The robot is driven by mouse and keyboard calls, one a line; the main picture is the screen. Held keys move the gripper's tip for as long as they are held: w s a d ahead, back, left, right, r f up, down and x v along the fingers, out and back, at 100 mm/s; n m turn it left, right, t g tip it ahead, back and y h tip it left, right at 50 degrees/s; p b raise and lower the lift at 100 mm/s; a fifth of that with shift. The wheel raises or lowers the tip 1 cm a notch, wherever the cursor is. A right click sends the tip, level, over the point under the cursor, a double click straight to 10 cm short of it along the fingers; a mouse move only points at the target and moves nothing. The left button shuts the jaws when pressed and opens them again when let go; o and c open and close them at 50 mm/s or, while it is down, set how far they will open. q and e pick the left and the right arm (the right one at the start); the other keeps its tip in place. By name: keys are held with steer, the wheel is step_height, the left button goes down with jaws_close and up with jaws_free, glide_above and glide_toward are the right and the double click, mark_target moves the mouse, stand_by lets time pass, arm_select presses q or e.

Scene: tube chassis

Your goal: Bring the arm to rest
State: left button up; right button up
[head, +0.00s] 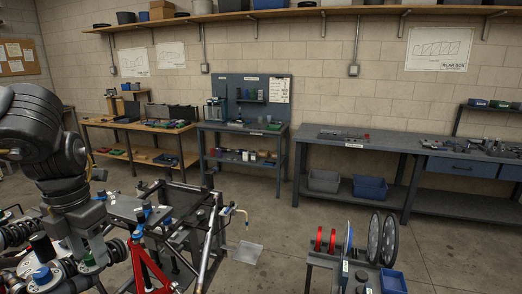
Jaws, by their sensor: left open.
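My left arm comes in from the left edge, dark and bulky, and reaches down over the chassis. My left gripper (84,246) is at its lower end, among dark parts and fittings at the lower left. It is open, but its fingertips are small and hard to pick out, and I cannot tell whether they touch anything. The tube chassis (207,246), with dark frame tubes, a grey tube and red struts (147,262), stands at the bottom, to the right of the gripper. My right gripper is not in view.
A wooden bench (110,123), a pegboard station (240,127) and a long grey bench (350,143) line the back wall. Open floor lies between.

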arm_select(q)
steer(key=n, duration=0.3)
steer(key=shift+n, duration=0.4)
steer(key=n, duration=0.3)
steer(key=shift+n, duration=0.3)
steer(key=shift+r, duration=0.15)
